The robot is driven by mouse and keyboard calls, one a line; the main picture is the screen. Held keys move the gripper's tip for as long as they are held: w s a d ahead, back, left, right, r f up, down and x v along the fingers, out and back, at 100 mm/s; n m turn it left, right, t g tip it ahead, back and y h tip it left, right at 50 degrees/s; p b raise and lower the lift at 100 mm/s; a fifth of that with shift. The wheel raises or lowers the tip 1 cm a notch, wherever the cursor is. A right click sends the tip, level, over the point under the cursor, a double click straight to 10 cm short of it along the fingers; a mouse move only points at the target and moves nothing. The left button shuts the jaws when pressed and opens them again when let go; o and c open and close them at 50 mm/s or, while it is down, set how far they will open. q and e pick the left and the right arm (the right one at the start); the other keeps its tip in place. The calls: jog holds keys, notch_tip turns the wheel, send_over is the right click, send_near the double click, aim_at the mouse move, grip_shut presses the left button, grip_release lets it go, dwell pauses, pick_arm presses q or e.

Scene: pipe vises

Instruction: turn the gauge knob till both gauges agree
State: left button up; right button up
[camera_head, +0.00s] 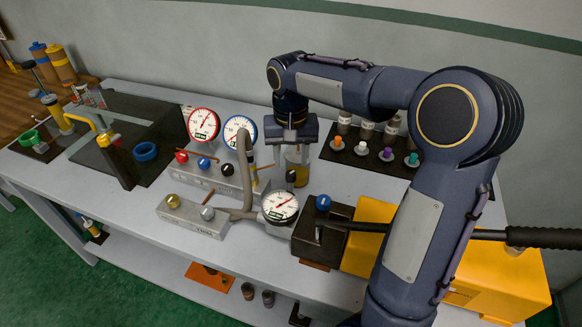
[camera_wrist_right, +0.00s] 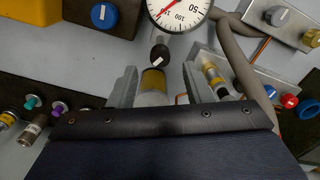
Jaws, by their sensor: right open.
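A white gauge with a dark rim (camera_head: 280,206) stands at the table's front; part of its dial shows in the right wrist view (camera_wrist_right: 180,8). Beside it is a dark knob with a white mark (camera_wrist_right: 158,56), above a yellow-banded cylinder (camera_wrist_right: 152,80). A red-rimmed gauge (camera_head: 202,124) and a blue-rimmed gauge (camera_head: 240,130) stand further back left. I cannot tell which two gauges are the pair. My right gripper (camera_head: 297,168) is open and points down, its fingers either side of the cylinder, with the dark knob near the fingertips. My left gripper is not in view.
Red (camera_head: 181,156), blue (camera_head: 199,169) and black (camera_head: 228,169) knobs sit below the back gauges. A grey hose (camera_head: 244,165) rises close left of my right gripper. A yellow machine (camera_head: 367,215) with a long black handle (camera_head: 543,238) stands right.

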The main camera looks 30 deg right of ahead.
aim_at(291, 173)
jog(key=shift+f, duration=2)
grip_shut()
jog(key=shift+m, duration=1.3)
grip_release()
